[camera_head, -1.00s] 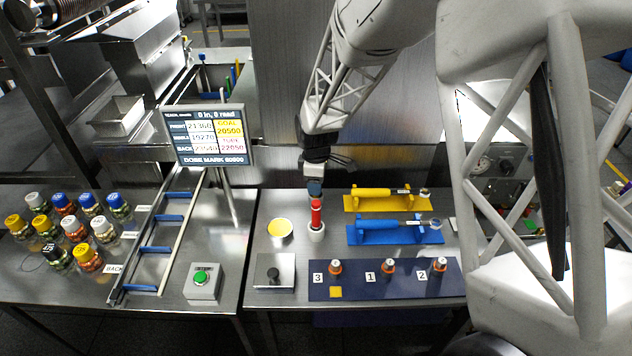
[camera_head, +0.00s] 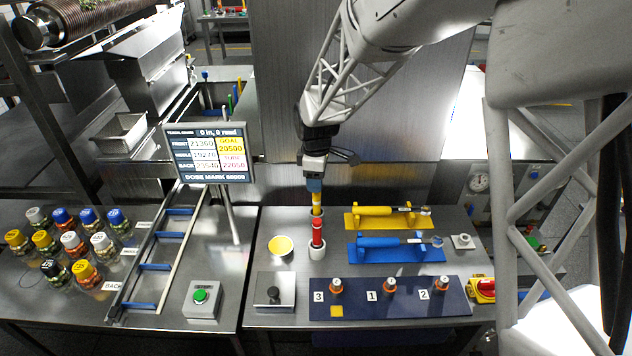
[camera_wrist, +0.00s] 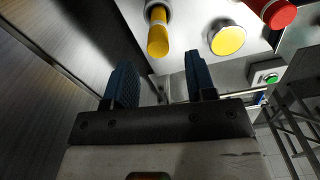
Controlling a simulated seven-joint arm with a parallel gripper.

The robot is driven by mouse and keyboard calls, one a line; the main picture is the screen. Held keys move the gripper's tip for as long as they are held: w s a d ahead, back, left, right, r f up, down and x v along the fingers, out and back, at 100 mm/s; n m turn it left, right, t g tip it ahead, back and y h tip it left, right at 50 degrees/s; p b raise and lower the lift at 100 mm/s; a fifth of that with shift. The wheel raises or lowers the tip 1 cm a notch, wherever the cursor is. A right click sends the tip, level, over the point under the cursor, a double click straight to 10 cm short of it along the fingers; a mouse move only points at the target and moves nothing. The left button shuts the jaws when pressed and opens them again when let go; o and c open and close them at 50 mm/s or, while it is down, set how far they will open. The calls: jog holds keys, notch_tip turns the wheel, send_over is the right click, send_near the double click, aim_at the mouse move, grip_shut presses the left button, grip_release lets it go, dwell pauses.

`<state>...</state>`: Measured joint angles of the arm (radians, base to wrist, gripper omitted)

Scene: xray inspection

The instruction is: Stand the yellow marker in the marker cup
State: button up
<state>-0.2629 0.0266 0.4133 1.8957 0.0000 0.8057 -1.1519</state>
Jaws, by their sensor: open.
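The yellow marker (camera_head: 316,199) stands upright directly below my gripper (camera_head: 314,184) in the head view. In the wrist view the yellow marker (camera_wrist: 158,36) rises from a round grey cup (camera_wrist: 152,6), with its end just beyond my open fingers (camera_wrist: 160,75). The space between the fingers looks empty.
A round yellow-topped dish (camera_head: 281,246) lies left of the markers. Yellow (camera_head: 352,221) and blue (camera_head: 353,254) tool stands are to the right. A blue board (camera_head: 358,311) with numbered spots lies in front. A button box (camera_head: 201,300) and monitor (camera_head: 208,152) are left.

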dwell(0.7)
jog(key=s+d+r+m+t, duration=0.1)
jog(key=s+d+r+m, duration=0.6)
jog(key=s, duration=0.5)
jog(key=s+d+r+m+t, duration=0.1)
jog(key=s+d+r+m, duration=0.3)
jog(key=s+d+r, duration=0.65)
jog(key=s+m, duration=0.5)
jog(key=s, duration=0.8)
jog(key=shift+s+d+f+t, duration=0.3)
jog(key=shift+s+f, duration=0.1)
jog(key=shift+f, duration=0.05)
